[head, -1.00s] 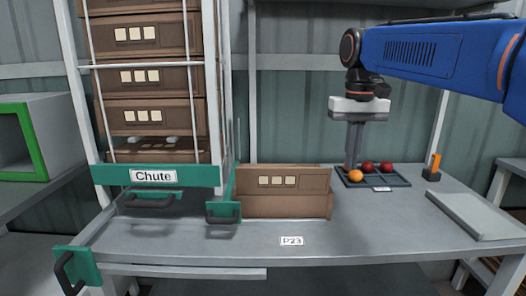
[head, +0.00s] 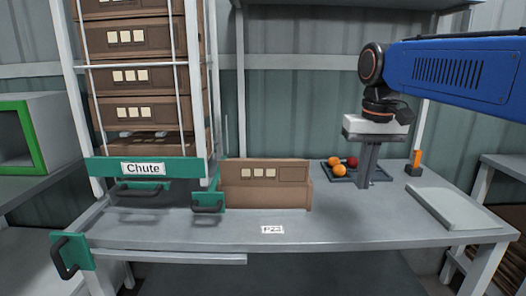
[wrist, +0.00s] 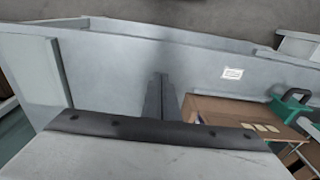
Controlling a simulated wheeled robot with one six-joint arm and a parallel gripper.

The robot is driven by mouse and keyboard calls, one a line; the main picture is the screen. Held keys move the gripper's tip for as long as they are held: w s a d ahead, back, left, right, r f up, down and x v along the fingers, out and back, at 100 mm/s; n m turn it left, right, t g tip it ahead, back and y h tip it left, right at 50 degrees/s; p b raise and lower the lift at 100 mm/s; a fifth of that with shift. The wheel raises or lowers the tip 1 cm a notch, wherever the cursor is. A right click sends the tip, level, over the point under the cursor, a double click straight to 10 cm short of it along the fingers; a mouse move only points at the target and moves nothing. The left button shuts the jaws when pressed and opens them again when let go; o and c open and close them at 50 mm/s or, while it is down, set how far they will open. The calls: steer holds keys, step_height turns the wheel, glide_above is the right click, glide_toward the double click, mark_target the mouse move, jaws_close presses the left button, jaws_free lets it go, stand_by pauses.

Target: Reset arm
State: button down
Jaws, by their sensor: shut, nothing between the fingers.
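My gripper (head: 366,184) points straight down in the head view, with its fingers together and nothing held. It hangs in front of the tomato tray (head: 342,180) and hides part of it; I cannot tell whether the tips touch anything. Two orange tomatoes (head: 338,170) and one red tomato (head: 352,162) show in the tray. In the wrist view the shut fingers (wrist: 161,92) stand over the grey bench.
A brown carton (head: 265,200) stands on the bench (head: 330,228) left of my gripper. The chute rack (head: 143,168) with stacked cartons is further left. An orange-topped item (head: 415,163) and a grey slab (head: 447,207) lie to the right. The bench front is clear.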

steer(key=s+d+f+t, duration=0.2)
steer(key=s+f, duration=0.7)
steer(key=f, duration=0.1)
steer(key=s+d+f+t, duration=0.2)
steer(key=s+d+f, duration=0.1)
steer(key=s+f, duration=0.6)
steer(key=shift+s+f, duration=0.15)
steer(key=shift+f, duration=0.75)
